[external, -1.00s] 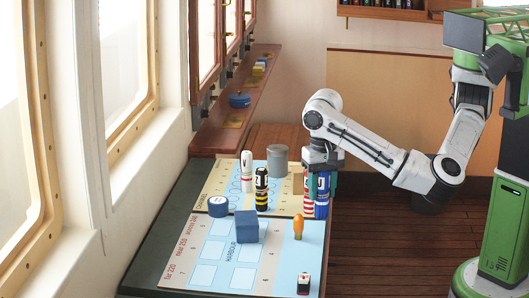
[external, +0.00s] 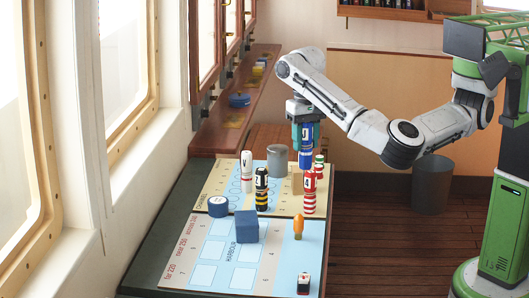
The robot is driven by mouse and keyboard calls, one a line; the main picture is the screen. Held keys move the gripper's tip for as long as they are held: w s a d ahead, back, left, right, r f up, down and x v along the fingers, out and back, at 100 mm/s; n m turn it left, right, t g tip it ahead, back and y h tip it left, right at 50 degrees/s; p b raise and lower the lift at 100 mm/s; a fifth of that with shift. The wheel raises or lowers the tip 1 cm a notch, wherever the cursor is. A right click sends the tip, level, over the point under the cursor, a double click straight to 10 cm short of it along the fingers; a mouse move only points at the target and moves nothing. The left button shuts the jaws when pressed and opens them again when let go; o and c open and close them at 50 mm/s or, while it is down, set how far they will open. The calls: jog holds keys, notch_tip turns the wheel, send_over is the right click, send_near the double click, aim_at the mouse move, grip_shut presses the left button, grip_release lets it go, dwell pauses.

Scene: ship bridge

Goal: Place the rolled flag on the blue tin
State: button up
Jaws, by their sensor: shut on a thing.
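My gripper (external: 306,139) is shut on a blue and white rolled flag (external: 306,158). It holds the roll upright, raised above the right side of the chart-covered table. The fingers hide the upper part of the held roll.
A white roll (external: 246,172), a black and yellow roll (external: 262,190) and a red and white roll (external: 310,192) stand upright between. A blue cube (external: 247,227) sits beside the tin. A grey cylinder (external: 277,161) and an orange piece (external: 298,228) are also there.

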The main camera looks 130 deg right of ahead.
jog(key=shift+w+d+f+p, duration=0.2)
jog(key=shift+w+d+f, duration=0.55)
jog(key=shift+w+f, duration=1.35)
jog(key=shift+w+d+f+p, duration=0.25)
jog(key=shift+w+d+f, duration=0.55)
jog(key=shift+w+f, duration=1.3)
jog(key=shift+w+d+f+p, duration=0.2)
jog(key=shift+w+d+f, duration=0.55)
jog(key=shift+w+f, duration=1.35)
jog(key=shift+s+f, duration=0.1)
jog(key=shift+f, duration=0.05)
jog(key=o, duration=1.1)
jog(key=shift+c, duration=0.2)
notch_tip(320, 180, up, 12)
jog(key=shift+b, duration=0.45)
